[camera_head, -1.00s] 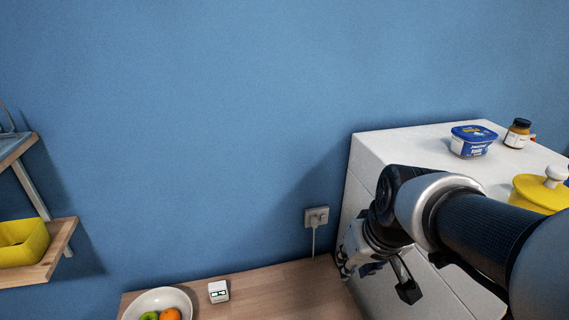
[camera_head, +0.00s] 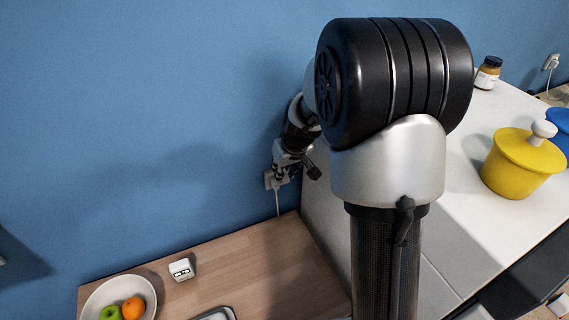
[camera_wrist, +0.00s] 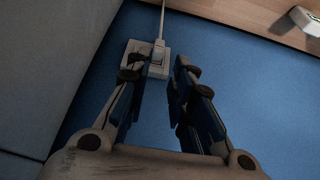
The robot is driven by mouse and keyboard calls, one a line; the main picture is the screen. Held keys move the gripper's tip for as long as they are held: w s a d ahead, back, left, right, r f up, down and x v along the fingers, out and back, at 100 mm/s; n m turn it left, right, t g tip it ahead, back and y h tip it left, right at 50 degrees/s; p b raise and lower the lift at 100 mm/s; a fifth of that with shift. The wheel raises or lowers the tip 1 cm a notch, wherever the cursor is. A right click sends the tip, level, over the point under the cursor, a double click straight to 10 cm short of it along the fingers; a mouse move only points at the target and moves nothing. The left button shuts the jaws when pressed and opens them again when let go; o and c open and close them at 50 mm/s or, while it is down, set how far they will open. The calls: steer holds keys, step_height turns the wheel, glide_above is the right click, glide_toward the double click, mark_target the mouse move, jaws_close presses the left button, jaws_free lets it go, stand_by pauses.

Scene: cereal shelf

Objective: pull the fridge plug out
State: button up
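A white wall socket (camera_head: 268,181) sits low on the blue wall, left of the white cabinet-like fridge (camera_head: 322,205). A white plug (camera_wrist: 158,53) is in this socket (camera_wrist: 131,50), with a pale cord (camera_wrist: 161,22) running from it; the cord (camera_head: 278,204) hangs toward the counter in the head view. My gripper (camera_head: 281,176) is at the socket and partly covers it. In the wrist view my gripper (camera_wrist: 160,72) is open, its fingertips either side of the plug, with a gap at the right finger. Whether the left finger touches the plug cannot be told.
A second plug and socket (camera_head: 551,62) are on the wall at far right. The fridge top holds a yellow pot (camera_head: 522,161) and a jar (camera_head: 488,73). The wooden counter (camera_head: 240,262) holds a fruit bowl (camera_head: 92,296) and a small white device (camera_head: 181,268).

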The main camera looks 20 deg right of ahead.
mark_target(277, 187)
steer(key=b+x, duration=0.3)
steer(key=x, duration=0.9)
steer(key=shift+w+f, duration=0.1)
steer(key=shift+w, duration=0.05)
steer(key=shift+c, duration=0.2)
jaws_close()
